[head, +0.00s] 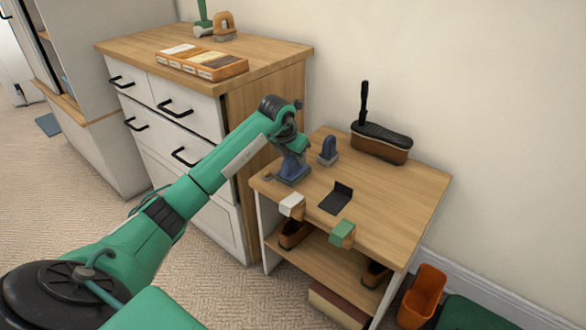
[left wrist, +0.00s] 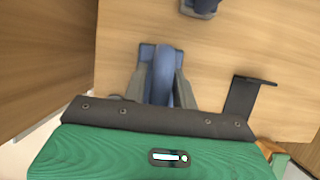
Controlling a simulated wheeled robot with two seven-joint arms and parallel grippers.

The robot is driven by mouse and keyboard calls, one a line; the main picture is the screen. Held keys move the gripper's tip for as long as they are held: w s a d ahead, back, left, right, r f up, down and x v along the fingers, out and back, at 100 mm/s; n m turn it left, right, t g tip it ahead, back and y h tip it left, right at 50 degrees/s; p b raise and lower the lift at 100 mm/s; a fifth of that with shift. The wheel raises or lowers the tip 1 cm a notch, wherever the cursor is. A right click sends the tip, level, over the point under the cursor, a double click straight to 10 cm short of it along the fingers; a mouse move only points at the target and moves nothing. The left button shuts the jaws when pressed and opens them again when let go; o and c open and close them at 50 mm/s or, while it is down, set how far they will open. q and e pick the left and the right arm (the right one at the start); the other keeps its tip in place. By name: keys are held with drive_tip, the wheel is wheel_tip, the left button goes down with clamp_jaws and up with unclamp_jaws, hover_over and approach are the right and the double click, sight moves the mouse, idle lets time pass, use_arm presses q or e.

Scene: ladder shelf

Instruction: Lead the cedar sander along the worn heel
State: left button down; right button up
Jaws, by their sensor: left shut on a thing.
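My left gripper (head: 291,153) points down at the near left corner of the small wooden table and is shut on a blue-handled sander (head: 293,173) with a flat base. In the left wrist view the fingers (left wrist: 161,90) clasp its blue handle (left wrist: 162,72) from both sides. The sander is at the tabletop; I cannot tell whether its base touches. A sander with an orange-brown, cedar-like handle (head: 225,24) stands on the drawer cabinet, away from the gripper. No worn heel can be made out clearly. My right gripper is not in view.
A second blue-handled piece (head: 328,150) stands beside the held one. A dark-topped brown object with an upright black handle (head: 380,143) is at the back. A black bent plate (head: 337,198) and white (head: 292,205) and green (head: 342,233) blocks are near the front. The table's right side is clear.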

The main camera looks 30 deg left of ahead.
use_arm(q)
drive_tip(key=shift+r+p, duration=2.85)
drive_tip(key=shift+r, duration=0.65)
drive_tip(key=shift+r, duration=0.1)
wheel_tip(320, 180, up, 5)
drive_tip(key=p, duration=0.3)
drive_tip(key=shift+p, duration=0.4)
